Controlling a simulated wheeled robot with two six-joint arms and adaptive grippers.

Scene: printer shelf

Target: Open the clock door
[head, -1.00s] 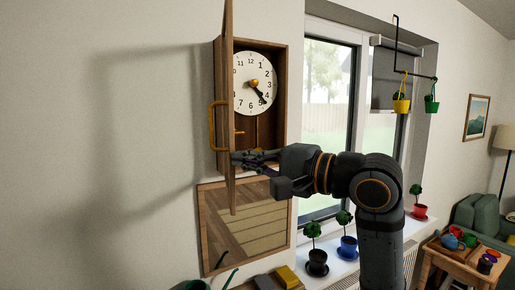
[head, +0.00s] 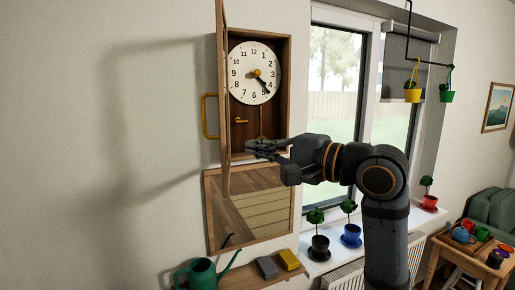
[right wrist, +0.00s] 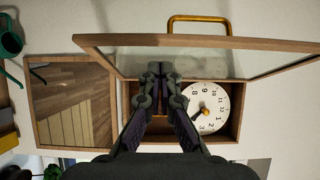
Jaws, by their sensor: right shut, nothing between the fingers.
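The wooden wall clock (head: 284,125) has a white round dial (head: 240,62) with black numerals, and its case is open at the front. Its door (head: 222,110) stands swung out to the left, seen nearly edge-on in the head view, with a yellow handle (head: 206,116) on its outer side. In the right wrist view the glazed door (right wrist: 200,41) spans the top, with the handle (right wrist: 170,22) beyond it. My right gripper (head: 252,147) is shut and empty at the lower part of the case, on the inner side of the door. Contact with the door is unclear. My left gripper is out of view.
A framed mirror (head: 250,207) hangs below the clock. Under it a shelf (head: 240,278) holds a green watering can (head: 205,272) and grey and yellow blocks. Potted plants line the windowsill at right. The wall left of the door is bare.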

